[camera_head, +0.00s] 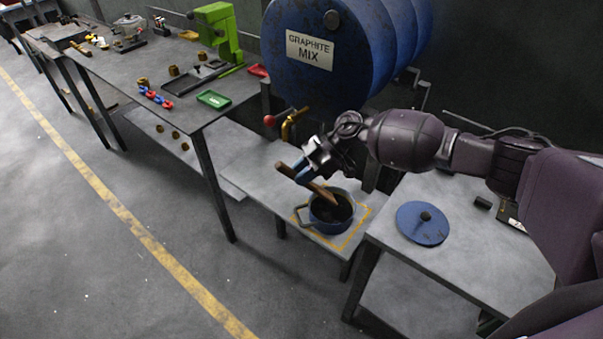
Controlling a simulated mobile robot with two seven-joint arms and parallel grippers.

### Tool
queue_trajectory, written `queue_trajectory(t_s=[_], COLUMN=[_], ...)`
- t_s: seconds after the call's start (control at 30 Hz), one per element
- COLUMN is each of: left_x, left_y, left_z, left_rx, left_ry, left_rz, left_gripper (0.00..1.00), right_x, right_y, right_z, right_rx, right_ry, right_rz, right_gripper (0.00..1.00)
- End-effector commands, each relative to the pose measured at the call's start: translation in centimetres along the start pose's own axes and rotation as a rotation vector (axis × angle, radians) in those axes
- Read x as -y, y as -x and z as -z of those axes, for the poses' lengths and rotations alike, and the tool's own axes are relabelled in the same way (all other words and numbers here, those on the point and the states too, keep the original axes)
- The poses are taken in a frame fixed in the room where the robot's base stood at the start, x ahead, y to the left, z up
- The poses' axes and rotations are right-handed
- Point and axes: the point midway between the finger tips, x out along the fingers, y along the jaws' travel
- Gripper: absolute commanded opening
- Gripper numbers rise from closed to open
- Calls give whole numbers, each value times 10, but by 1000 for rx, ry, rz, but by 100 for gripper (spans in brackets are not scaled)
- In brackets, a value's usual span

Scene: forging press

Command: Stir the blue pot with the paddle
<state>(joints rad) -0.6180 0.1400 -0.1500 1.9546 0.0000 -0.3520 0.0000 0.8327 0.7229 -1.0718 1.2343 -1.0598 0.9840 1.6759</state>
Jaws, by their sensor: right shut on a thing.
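The blue pot (322,224) stands open on a low grey bench, inside a yellow square outline. Dark contents show inside it. My right gripper (307,174) is above the pot and a little to its left, shut on the wooden paddle (318,189). The paddle slants, its upper end to the left of the gripper and its lower end down over the pot's opening. I cannot tell how deep its tip reaches into the contents. My left gripper is not in view.
A blue lid (422,223) lies on the table at right. A blue drum labelled GRAPHITE MIX (345,50), with a red-knobbed tap (287,121), is behind the pot. A long workbench (205,105) at left holds a green press (219,38), trays and small parts. The floor at left is clear.

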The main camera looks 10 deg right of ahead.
Motion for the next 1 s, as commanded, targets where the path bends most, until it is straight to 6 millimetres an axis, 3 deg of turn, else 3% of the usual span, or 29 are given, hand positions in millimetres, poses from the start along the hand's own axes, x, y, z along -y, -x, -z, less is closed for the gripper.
queue_trajectory(t_s=[0.47,1.0], left_x=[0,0], left_y=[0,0], left_z=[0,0], left_rx=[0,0], left_ry=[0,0], left_rz=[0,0], left_gripper=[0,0], right_x=[0,0], right_y=[1,25], right_z=[2,30], right_rx=[0,1], right_ry=[1,2], right_rz=[0,-1], right_gripper=[0,0])
